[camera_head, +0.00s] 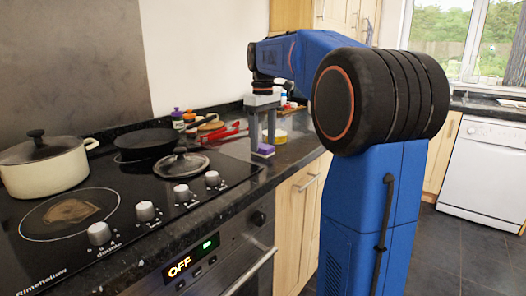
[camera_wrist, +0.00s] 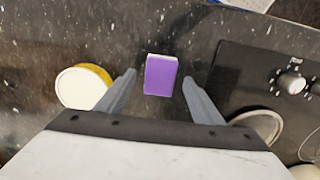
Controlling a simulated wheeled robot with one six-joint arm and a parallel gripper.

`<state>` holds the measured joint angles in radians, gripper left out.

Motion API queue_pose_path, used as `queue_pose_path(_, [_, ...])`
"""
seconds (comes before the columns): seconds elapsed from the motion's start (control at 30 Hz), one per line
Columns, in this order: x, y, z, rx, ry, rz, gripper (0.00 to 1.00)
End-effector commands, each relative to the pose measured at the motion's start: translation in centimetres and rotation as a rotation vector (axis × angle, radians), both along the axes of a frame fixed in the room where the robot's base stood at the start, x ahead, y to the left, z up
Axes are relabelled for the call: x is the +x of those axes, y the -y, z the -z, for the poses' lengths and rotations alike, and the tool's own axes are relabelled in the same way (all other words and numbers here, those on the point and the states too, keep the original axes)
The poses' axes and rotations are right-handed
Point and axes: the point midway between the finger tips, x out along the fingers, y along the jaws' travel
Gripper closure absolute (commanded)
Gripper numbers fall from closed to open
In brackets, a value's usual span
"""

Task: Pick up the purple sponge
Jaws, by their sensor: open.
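The purple sponge (camera_wrist: 161,75) lies on the dark granite counter, between and just beyond the two fingertips in the wrist view. In the head view the sponge (camera_head: 264,150) shows as a small purple block near the counter's front edge, right of the cooktop. My gripper (camera_wrist: 157,82) is open and empty, with one finger to each side of the sponge. In the head view my gripper (camera_head: 268,140) points down over the sponge. I cannot tell the exact height of the fingertips above the counter.
A yellow-rimmed tub with a white lid (camera_wrist: 80,88) stands left of the left finger. The black cooktop (camera_wrist: 270,75) lies close to the right finger, with a knob (camera_wrist: 291,82) and a pan lid (camera_head: 180,164). Red utensils (camera_head: 222,134) lie behind my gripper.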

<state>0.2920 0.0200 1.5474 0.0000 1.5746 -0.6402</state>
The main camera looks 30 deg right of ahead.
Motion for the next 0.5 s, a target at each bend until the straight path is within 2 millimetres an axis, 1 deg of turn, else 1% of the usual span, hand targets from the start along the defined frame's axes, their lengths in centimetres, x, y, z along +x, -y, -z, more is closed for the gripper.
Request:
queue_pose_path(0.03, [0.0,0.0,0.7,0.001,-0.001,0.0,0.39])
queue_pose_path(0.1, [0.0,0.0,1.3,0.0,-0.001,0.0,0.39])
queue_pose_path(0.2, [0.0,0.0,1.9,0.0,0.0,0.0,0.39])
queue_pose_path(0.43, [0.0,0.0,2.0,0.0,0.001,0.0,0.39])
queue_pose_path(0.47, [0.0,0.0,2.0,0.0,0.001,0.0,0.44])
queue_pose_path(0.5, [0.0,0.0,2.0,0.0,0.001,0.0,0.53])
